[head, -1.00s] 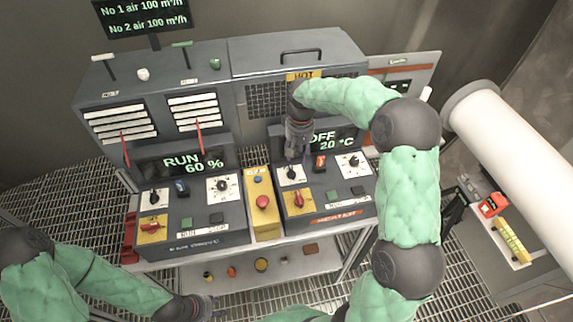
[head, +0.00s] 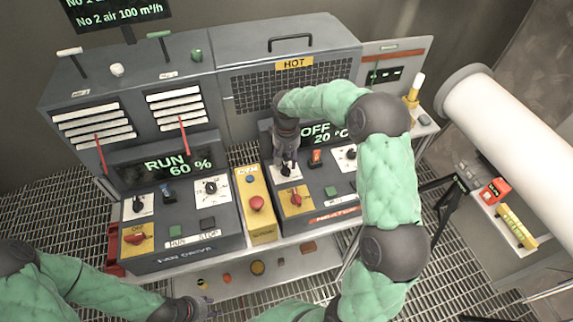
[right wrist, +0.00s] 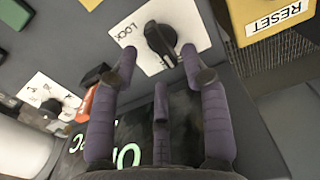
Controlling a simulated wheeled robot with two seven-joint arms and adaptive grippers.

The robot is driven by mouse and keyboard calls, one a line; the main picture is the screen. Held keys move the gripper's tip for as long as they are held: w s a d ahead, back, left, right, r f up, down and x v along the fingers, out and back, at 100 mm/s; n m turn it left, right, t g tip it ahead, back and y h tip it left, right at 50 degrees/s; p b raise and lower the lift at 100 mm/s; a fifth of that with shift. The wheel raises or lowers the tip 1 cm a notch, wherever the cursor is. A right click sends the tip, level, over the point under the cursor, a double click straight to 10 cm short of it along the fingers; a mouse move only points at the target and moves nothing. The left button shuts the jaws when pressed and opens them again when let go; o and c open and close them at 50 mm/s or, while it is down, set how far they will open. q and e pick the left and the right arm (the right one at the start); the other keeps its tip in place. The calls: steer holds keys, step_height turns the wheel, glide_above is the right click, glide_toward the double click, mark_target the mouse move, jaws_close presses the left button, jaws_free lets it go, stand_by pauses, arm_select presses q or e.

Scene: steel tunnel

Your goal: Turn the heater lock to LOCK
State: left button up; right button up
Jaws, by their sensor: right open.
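The heater lock is a black knob (right wrist: 160,42) on a white plate (right wrist: 187,18) with the word LOCK at its left in the right wrist view. In the head view the knob (head: 286,171) is partly hidden by my right gripper (head: 287,157). My right gripper (right wrist: 160,56) is open, its fingers spread around the knob's near side; whether they touch it I cannot tell. My left gripper (head: 198,307) is low at the bottom edge, away from the panels; its fingers are too small to read.
The heater cabinet (head: 341,60) shows OFF 20 °C and a HOT label. A red-handled switch on yellow (head: 296,199) and an orange rocker (head: 315,157) are close to the knob. A yellow RESET box (head: 257,228) stands left; the fan panel (head: 185,248) is further left.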

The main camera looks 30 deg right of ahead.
mark_target(286, 169)
steer(key=shift+s+f, duration=0.1)
steer(key=shift+f, duration=1.7)
jaws_close()
